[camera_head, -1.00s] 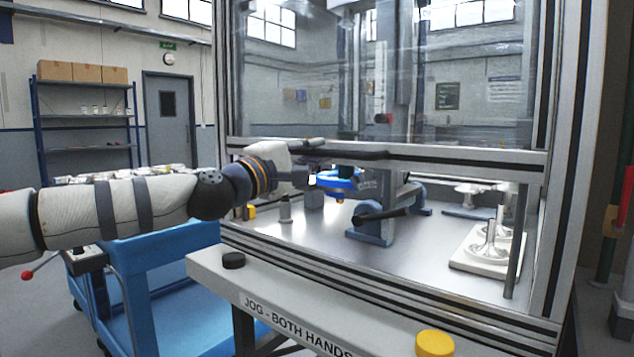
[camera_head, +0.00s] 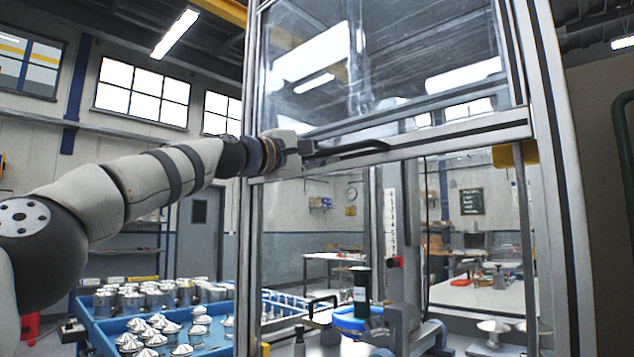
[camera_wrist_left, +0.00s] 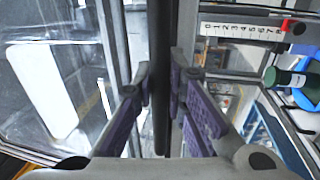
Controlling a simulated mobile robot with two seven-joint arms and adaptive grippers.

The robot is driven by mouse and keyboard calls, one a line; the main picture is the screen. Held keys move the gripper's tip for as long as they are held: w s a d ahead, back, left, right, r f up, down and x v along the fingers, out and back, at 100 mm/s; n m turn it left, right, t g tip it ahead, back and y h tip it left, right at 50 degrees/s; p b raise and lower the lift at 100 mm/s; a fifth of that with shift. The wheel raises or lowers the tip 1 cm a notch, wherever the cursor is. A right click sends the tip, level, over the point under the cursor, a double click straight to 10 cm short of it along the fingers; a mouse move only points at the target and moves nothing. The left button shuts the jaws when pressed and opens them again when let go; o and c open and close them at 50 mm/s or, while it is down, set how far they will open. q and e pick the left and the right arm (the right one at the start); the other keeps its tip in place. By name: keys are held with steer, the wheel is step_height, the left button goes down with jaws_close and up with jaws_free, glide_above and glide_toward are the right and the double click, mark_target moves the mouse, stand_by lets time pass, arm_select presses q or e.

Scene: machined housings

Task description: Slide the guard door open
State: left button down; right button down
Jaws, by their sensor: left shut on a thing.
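The guard door (camera_head: 395,65) is a clear panel in a metal frame. Its lower rail is raised, and the space below it is open. A dark bar handle (camera_head: 350,150) runs along the rail. My left gripper (camera_head: 308,150) is at the left end of this handle. In the left wrist view, the purple-padded fingers (camera_wrist_left: 165,98) stand on both sides of the dark handle bar (camera_wrist_left: 160,55) and are shut on it. My right gripper is not in view.
Under the door stand a blue fixture (camera_head: 352,320) with a dark green cylinder (camera_head: 361,285) and a white scale (camera_head: 389,225). A blue cart (camera_head: 95,335) with several metal parts is at lower left. The frame's right post (camera_head: 565,180) bounds the opening.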

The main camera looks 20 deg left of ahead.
arm_select(q)
steer(key=shift+r, duration=0.85)
steer(key=c, duration=1.6)
jaws_free()
steer(key=v, duration=0.7)
steer(key=shift+s, duration=0.25)
steer(key=shift+f, duration=0.1)
